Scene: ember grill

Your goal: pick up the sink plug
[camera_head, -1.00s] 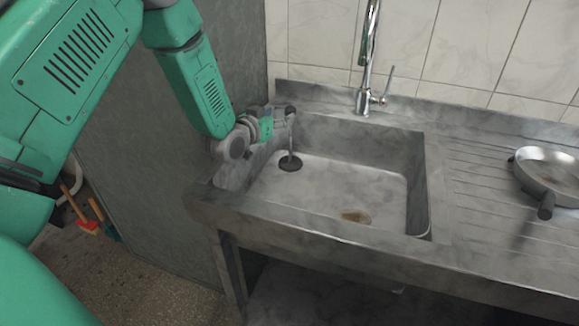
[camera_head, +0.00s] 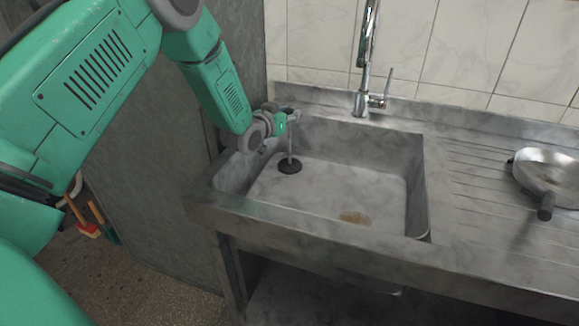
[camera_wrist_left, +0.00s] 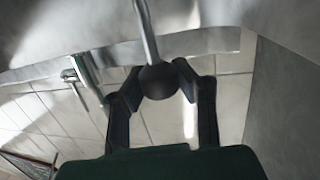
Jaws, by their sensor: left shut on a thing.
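The sink plug (camera_head: 289,167) is a black disc with a thin grey rod rising from it, over the back left of the basin in the head view. I cannot tell whether the disc touches the basin floor. My left gripper (camera_head: 290,115) is at the top of the rod. In the left wrist view, the two dark fingers (camera_wrist_left: 158,84) are shut on the plug's dark round knob (camera_wrist_left: 158,80), with the rod running up from it. The disc is out of that view. My right gripper is not in view.
The stone sink (camera_head: 310,240) has a brown spot (camera_head: 355,217) on its floor. A chrome tap (camera_head: 364,85) stands behind it. A pan (camera_head: 550,170) is on the ribbed drainboard at the right. A grey panel (camera_head: 150,200) stands left of the sink.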

